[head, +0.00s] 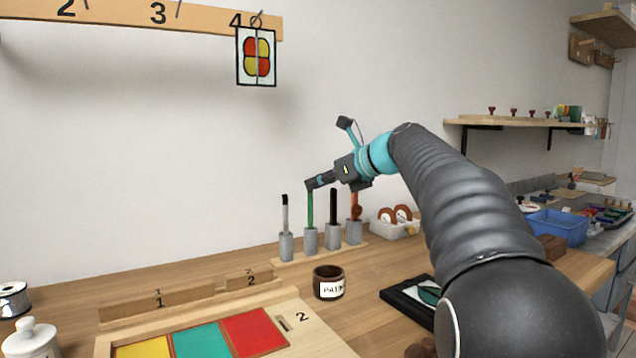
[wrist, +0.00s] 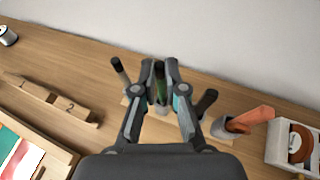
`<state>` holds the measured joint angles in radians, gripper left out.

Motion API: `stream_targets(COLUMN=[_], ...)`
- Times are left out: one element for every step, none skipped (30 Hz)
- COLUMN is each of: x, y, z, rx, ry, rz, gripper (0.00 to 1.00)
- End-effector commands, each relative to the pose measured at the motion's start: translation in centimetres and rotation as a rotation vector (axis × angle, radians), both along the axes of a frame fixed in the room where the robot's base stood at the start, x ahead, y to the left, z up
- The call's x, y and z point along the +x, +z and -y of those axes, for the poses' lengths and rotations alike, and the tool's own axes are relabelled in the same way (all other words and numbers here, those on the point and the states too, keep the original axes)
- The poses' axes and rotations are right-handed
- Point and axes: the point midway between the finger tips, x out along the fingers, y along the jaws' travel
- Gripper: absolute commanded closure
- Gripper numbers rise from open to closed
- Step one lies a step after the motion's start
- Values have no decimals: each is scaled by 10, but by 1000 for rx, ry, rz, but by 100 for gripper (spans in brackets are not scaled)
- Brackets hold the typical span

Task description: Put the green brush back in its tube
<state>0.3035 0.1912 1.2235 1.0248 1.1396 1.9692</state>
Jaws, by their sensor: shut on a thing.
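The green brush (head: 310,207) stands upright in the head view, and its lower end meets the mouth of a grey tube (head: 310,242), second from the left in a row. It looks to be inside the tube, but how deep I cannot tell. My gripper (head: 311,186) is shut on the upper part of the brush, above the tube. In the wrist view the green brush (wrist: 161,92) shows between the two fingers of my gripper (wrist: 160,70). The fingers hide much of its tube there.
Neighbouring tubes on the wooden base (head: 350,251) hold a dark-topped brush (head: 285,212), a black brush (head: 333,207) and an orange-brown tool (head: 355,205), all close by. A labelled brown jar (head: 329,282) stands in front. A white bin (head: 397,225) sits to the right.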

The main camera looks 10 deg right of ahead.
Motion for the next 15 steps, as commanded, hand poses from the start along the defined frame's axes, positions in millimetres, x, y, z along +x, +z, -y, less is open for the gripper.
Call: stream_targets(x=[0,0,0,0,0,0,0,0,0,0,0,0,0,0,0], y=[-1,-2,-3,-3,-4,-5,-6,-6,-7,-8,-9,-9,-10,-11,-12], z=[0,0,0,0,0,0,0,0,0,0,0,0,0,0,0], rx=[0,0,0,0,0,0,0,0,1,1,1,1,1,1,1], ry=[0,0,0,0,0,0,0,0,0,0,0,0,0,0,0], rz=[0,0,0,0,0,0,0,0,-1,-1,-1,-1,-1,-1,-1], gripper=[100,100,100,100,100,100,100,100,100,100,100,100,100,100,100])
